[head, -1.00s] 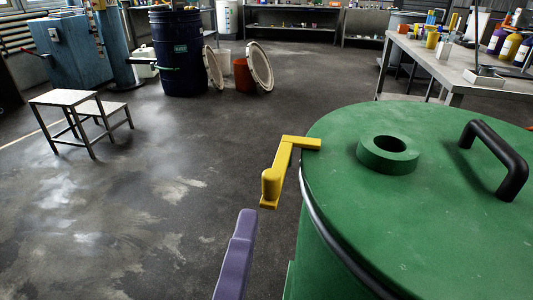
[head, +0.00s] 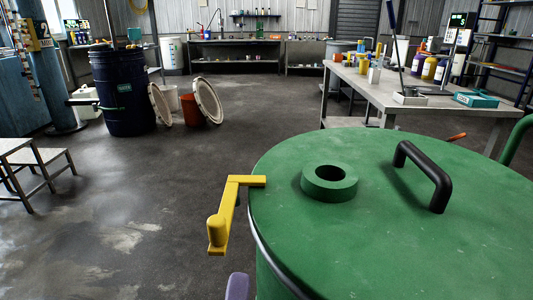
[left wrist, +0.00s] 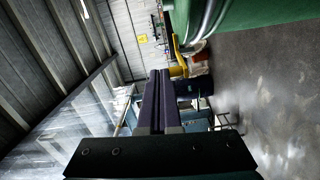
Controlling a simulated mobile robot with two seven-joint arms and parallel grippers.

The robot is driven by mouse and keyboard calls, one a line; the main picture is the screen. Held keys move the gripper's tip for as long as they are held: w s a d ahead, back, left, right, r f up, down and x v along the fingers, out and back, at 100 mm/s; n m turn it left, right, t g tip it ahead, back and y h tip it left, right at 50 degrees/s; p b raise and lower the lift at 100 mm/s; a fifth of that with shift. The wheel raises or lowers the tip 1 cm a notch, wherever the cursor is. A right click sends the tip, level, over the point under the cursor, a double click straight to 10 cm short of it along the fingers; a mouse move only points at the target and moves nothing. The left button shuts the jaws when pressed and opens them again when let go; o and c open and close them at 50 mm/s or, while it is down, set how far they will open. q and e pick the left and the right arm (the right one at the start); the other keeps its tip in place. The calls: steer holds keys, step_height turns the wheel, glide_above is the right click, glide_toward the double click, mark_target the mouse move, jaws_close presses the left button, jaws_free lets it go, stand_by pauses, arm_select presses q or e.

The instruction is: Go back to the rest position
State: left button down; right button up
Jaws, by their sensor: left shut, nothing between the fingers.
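My left gripper shows in the head view only as a purple finger end (head: 237,287) at the bottom edge, left of the green drum (head: 430,235). In the left wrist view its purple fingers (left wrist: 160,76) are together, with nothing between them. It is apart from the yellow crank handle (head: 222,222), which sticks out from the drum's left rim. The crank is also seen beyond the fingers in the left wrist view (left wrist: 180,55). My right gripper is in neither view.
The drum's lid carries a green ring (head: 329,183) and a black handle (head: 425,175). A grey table (head: 440,103) with bottles stands behind at right. A dark blue barrel (head: 122,90) and a metal step stool (head: 35,165) stand at left. The floor between is clear.

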arm_select(q)
step_height(320, 180, up, 7)
steer(key=m+g+h+p, duration=0.65)
steer(key=m+p, duration=0.25)
steer(key=m, duration=0.4)
steer(key=s+a+r+m+g+y+p, duration=0.3)
steer(key=s+a+r+g+p, duration=0.15)
steer(key=a, duration=0.35)
steer(key=s+a+r+m+g+y+p, duration=0.2)
steer(key=s+a+r+g+y+p, duration=0.15)
steer(key=s+a+p, duration=0.35)
step_height(320, 180, up, 34)
steer(key=w+p, duration=0.1)
steer(key=p, duration=3.3)
steer(key=shift+a+p, duration=0.15)
steer(key=shift+p, duration=0.15)
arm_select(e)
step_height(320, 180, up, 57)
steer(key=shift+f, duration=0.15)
arm_select(q)
steer(key=shift+w+r, duration=0.1)
